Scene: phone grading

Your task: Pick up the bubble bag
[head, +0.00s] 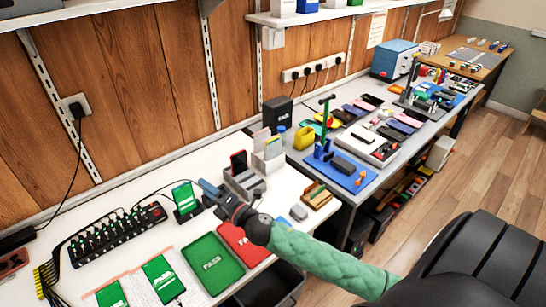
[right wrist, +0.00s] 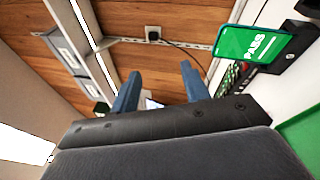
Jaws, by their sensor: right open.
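No bag is plain to me. White, speckled sheets with pinkish edges (head: 186,263) lie at the front left of the white bench, under green-screened phones (head: 163,277); I cannot tell whether one is the bubble bag. My right gripper (head: 204,186) is above the bench, beside the phone on a dark stand (head: 185,198). In the right wrist view its two blue fingers (right wrist: 160,88) are apart, with nothing held between them. That phone, reading PASS (right wrist: 254,45), shows to the right of the fingers there. My left gripper is out of view.
A green tray (head: 213,262) and a red tray (head: 243,243) lie below my right arm. A grey holder (head: 242,184) stands right of the gripper. A black charging rack (head: 118,232) with cables is at left. A blue mat (head: 341,173) lies on the neighbouring bench.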

